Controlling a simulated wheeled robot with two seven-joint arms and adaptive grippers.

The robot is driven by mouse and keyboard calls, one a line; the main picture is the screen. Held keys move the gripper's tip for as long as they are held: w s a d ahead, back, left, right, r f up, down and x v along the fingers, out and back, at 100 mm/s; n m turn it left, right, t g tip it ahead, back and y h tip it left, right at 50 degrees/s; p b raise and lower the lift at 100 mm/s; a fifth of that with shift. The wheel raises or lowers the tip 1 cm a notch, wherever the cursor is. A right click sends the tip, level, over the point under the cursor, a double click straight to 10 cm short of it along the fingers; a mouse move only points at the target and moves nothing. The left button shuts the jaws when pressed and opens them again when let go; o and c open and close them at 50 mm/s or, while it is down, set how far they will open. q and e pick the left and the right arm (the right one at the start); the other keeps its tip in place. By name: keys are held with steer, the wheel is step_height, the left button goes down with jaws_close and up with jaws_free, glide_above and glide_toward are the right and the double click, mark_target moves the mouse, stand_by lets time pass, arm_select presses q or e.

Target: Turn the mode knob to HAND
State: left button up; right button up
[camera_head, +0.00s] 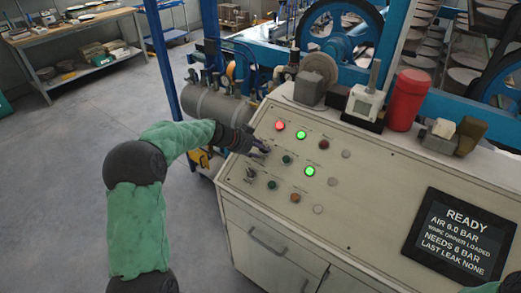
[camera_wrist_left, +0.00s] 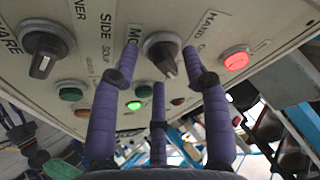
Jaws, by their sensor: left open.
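The mode knob (camera_wrist_left: 162,50) is black with a pale pointer line and sits on the cream control panel (camera_head: 360,178). In the left wrist view its handle points down and slightly right, and the word HAND is printed to its right. My left gripper (camera_head: 262,148) is over the panel's left part and hides most of this knob in the head view. In the left wrist view the purple fingers of the gripper (camera_wrist_left: 162,60) are open, one on each side of the knob, with a third below. I cannot tell whether they touch it.
The ware knob (camera_wrist_left: 45,45) is left of the mode knob in the left wrist view. A lit red lamp (camera_wrist_left: 236,58) and a lit green lamp (camera_wrist_left: 134,105) are close by. A READY screen (camera_head: 458,235) is at the panel's right. Boxes and a red canister (camera_head: 407,98) stand behind.

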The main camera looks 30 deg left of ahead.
arm_select(q)
steer(key=shift+w+d+f, duration=0.15)
steer(key=shift+w+f, duration=0.1)
steer(key=shift+f, duration=0.05)
jaws_close()
